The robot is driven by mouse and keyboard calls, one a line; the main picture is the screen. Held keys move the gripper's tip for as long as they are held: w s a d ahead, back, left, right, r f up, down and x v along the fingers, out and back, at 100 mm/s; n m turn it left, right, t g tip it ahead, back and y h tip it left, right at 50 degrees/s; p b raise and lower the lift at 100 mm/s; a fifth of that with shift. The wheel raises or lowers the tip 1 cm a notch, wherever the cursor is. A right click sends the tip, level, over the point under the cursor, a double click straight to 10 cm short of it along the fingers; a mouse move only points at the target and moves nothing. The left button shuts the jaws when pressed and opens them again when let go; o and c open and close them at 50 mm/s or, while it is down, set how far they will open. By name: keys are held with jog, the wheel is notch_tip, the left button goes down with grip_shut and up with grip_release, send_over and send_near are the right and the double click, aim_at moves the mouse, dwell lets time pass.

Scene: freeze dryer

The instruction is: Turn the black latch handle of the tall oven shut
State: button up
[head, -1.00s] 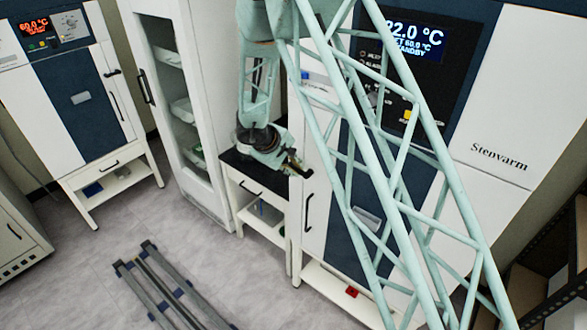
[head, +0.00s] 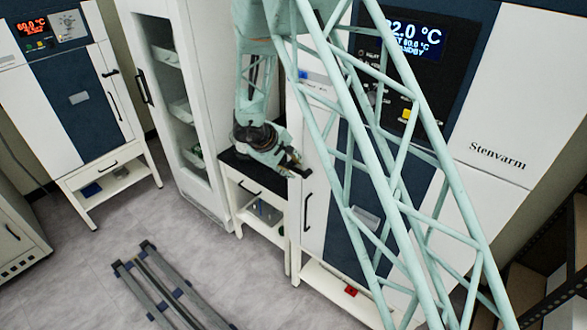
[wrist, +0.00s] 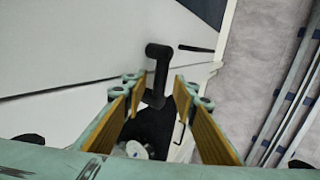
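The tall oven (head: 500,110) stands at the right of the head view, white with a dark blue panel and a lit display. Its black latch handle (wrist: 158,60) shows in the wrist view as a round knob with a short lever pointing toward my gripper (wrist: 156,90). My gripper is open, with one tan-padded finger on each side of the lever's end. I cannot tell whether either finger touches it. In the head view my gripper (head: 296,170) is at the oven's left edge, where the latch handle is hard to make out.
A black-topped side table (head: 238,166) stands just left of the oven, below my wrist. A long door handle (head: 307,212) is below my gripper. Floor rails (head: 165,285) lie at the front, with clear floor to their left.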

jog(key=v, duration=1.1)
jog(key=shift+r, duration=0.1)
dwell(0.5)
